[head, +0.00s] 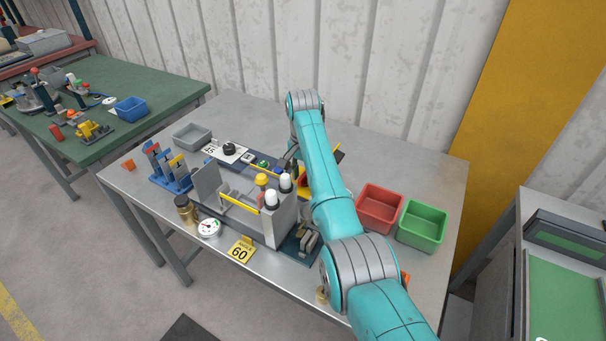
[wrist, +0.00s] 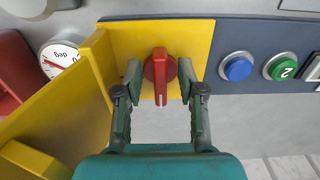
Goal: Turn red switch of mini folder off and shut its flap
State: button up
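In the wrist view the red switch (wrist: 160,68) sits on a yellow plate (wrist: 194,38), its handle upright in the picture. My gripper (wrist: 160,78) is open, with one finger on each side of the switch; I cannot tell whether either finger touches it. The yellow flap (wrist: 58,105) stands open, swung out to the left of the plate. In the head view the grey machine (head: 208,186), which seems to be the mini folder, stands on the metal table. There my teal arm hides the switch and most of my gripper.
A blue button (wrist: 238,68) and a green button (wrist: 281,66) sit right of the switch. A dial (wrist: 58,57) lies beyond the flap. A red bin (head: 380,208) and a green bin (head: 422,225) stand right of my arm. The table's back right is clear.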

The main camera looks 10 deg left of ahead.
jog(key=shift+r, duration=0.1)
notch_tip(320, 180, up, 12)
dwell(0.6)
